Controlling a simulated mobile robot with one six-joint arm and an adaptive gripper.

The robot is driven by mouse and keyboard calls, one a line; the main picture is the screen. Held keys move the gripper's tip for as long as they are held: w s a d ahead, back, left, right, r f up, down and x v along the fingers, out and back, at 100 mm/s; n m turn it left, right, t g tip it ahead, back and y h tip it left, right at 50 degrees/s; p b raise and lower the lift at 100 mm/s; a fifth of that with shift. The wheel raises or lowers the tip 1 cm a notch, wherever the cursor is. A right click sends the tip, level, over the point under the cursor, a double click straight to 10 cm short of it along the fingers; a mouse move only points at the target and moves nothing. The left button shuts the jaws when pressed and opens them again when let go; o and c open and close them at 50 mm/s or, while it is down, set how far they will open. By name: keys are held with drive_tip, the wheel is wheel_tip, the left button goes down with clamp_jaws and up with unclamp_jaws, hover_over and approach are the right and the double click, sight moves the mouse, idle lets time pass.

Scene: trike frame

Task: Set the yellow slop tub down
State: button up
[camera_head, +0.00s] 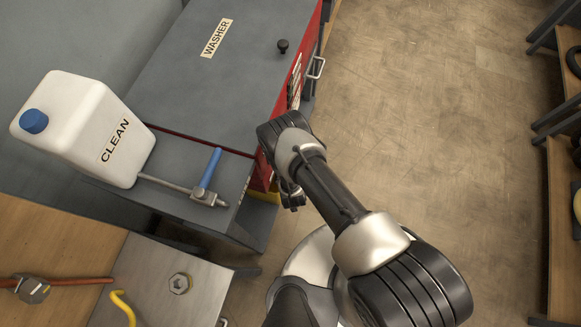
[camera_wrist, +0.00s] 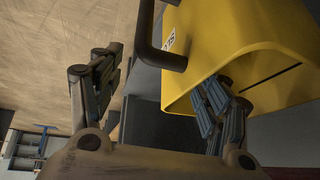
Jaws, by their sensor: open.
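The yellow slop tub (camera_wrist: 236,40) fills the upper right of the wrist view, tilted in the picture, with part of a label near its edge. Its dark bar-shaped handle (camera_wrist: 160,56) sticks out on the left side. My gripper (camera_wrist: 158,92) is open, with one finger on each side of the picture. The right finger overlaps the tub's rim; whether it touches cannot be told. The handle lies beyond the gap between the fingers and nothing is held.
The grey-topped red washer (camera_head: 205,85) stands at upper left with a white CLEAN jug (camera_head: 85,125) and a blue-handled valve (camera_head: 209,180). A bench with a metal plate (camera_head: 150,285) is at lower left. Shelves (camera_head: 565,190) line the right; the floor (camera_head: 440,130) between is clear.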

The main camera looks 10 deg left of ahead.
drive_tip(key=p+v, duration=0.3)
drive_tip(key=v, duration=0.6)
drive_tip(key=shift+r, duration=0.1)
